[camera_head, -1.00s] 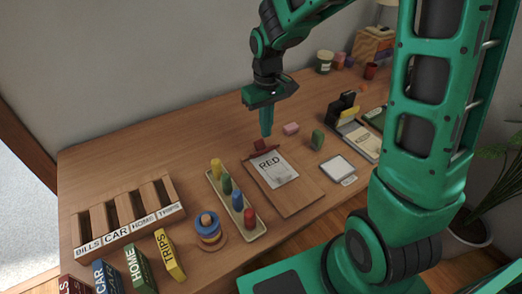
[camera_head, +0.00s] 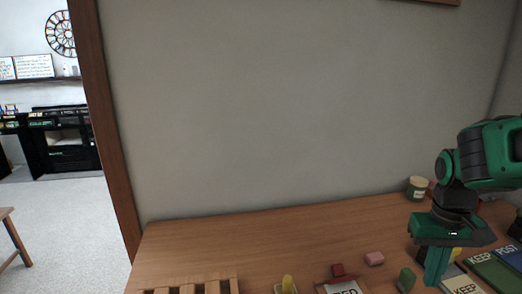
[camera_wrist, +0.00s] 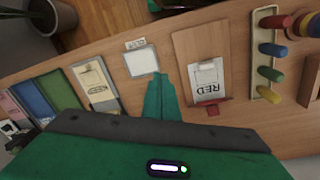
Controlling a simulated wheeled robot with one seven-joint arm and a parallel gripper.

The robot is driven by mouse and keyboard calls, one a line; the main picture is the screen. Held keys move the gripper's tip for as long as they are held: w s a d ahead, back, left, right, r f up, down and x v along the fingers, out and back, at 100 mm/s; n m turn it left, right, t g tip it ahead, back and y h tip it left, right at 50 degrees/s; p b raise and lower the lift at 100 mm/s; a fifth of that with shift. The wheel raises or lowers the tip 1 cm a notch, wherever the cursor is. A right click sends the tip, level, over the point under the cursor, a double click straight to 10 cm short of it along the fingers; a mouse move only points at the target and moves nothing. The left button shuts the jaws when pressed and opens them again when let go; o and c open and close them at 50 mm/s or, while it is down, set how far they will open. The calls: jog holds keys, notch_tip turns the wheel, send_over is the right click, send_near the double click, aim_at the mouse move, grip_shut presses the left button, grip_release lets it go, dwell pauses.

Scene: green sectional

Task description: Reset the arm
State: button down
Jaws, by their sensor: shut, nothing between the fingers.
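My gripper (camera_head: 436,265) is green and shows at the lower right of the head view, with its fingers together and pointing down over the desk. Nothing is between the fingers. In the wrist view its closed fingers (camera_wrist: 161,98) point over the desk between a white square pad (camera_wrist: 141,62) and the clipboard (camera_wrist: 190,45) with a paper marked RED. My arm comes in from the right edge of the head view.
The wrist view shows a peg tray (camera_wrist: 265,60) and a potted plant (camera_wrist: 45,15). A wall stands behind.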

jog(key=s+d+r+m+y, duration=0.1)
jog(key=s+d+m, duration=0.2)
jog(key=s, duration=1)
jog(key=shift+d+m, duration=0.2)
jog(key=shift+m, duration=0.2)
